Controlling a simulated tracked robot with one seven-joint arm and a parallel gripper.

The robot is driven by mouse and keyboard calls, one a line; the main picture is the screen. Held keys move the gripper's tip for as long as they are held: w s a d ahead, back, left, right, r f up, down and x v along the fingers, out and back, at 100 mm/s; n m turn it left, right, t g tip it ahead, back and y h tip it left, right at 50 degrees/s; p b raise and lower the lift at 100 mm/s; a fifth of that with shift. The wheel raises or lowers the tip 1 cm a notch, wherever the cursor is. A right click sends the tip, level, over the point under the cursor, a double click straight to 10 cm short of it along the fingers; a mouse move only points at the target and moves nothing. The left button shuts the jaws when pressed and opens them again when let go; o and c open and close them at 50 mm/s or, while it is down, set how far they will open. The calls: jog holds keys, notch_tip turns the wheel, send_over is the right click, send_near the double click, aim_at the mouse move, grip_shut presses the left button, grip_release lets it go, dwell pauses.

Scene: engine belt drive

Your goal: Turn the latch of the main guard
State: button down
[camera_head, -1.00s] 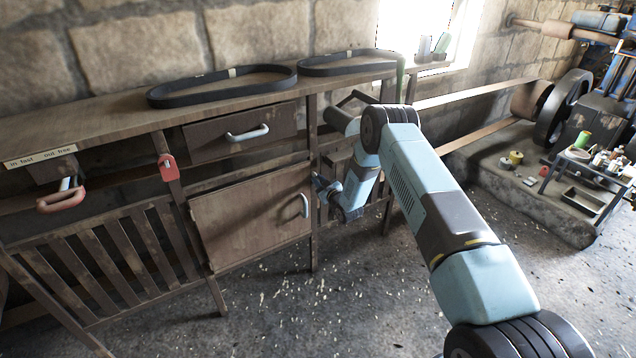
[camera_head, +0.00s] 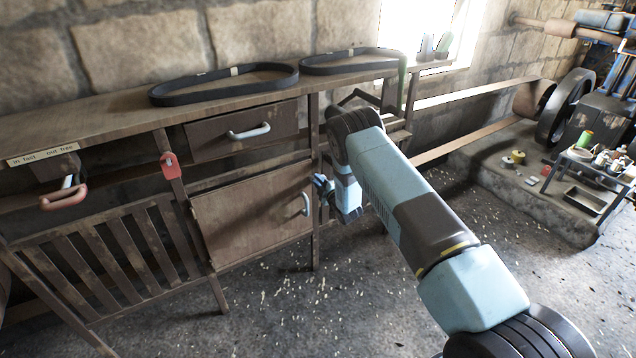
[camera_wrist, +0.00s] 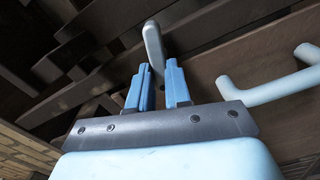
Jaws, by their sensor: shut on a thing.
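A small grey latch lever (camera_wrist: 153,45) with a rounded end stands up between my fingertips in the wrist view. My gripper (camera_wrist: 158,78) has its two blue fingers shut on it. In the head view my gripper (camera_head: 322,184) is beside the post at the right edge of the wooden cabinet door (camera_head: 245,220), and the latch is too small to make out there. The door is closed, with a pale handle (camera_head: 305,204) on its right side. That handle (camera_wrist: 265,92) also shows right of my fingers in the wrist view, apart from them.
Two black belts (camera_head: 225,84) lie on the bench top (camera_head: 110,112). A drawer (camera_head: 242,132) is above the door.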

jog(key=shift+s+a+f+n, duration=0.15)
jog(key=shift+f+n, duration=0.1)
jog(key=shift+n, duration=0.55)
jog(key=shift+s+a+f+n, duration=0.1)
jog(key=shift+s+f+n, duration=0.1)
jog(key=shift+n, duration=0.6)
jog(key=c, duration=1.4)
grip_release()
jog(key=shift+f, duration=0.1)
jog(key=o, duration=0.3)
jog(key=shift+w, duration=0.15)
jog(key=shift+o, duration=0.2)
jog(key=shift+w+d+r, duration=0.1)
jog(key=shift+d+r, duration=0.05)
jog(key=shift+r, duration=0.05)
jog(key=shift+d, duration=0.1)
jog(key=v, duration=1.3)
jog(key=shift+s, duration=0.35)
jog(key=shift+d, duration=0.15)
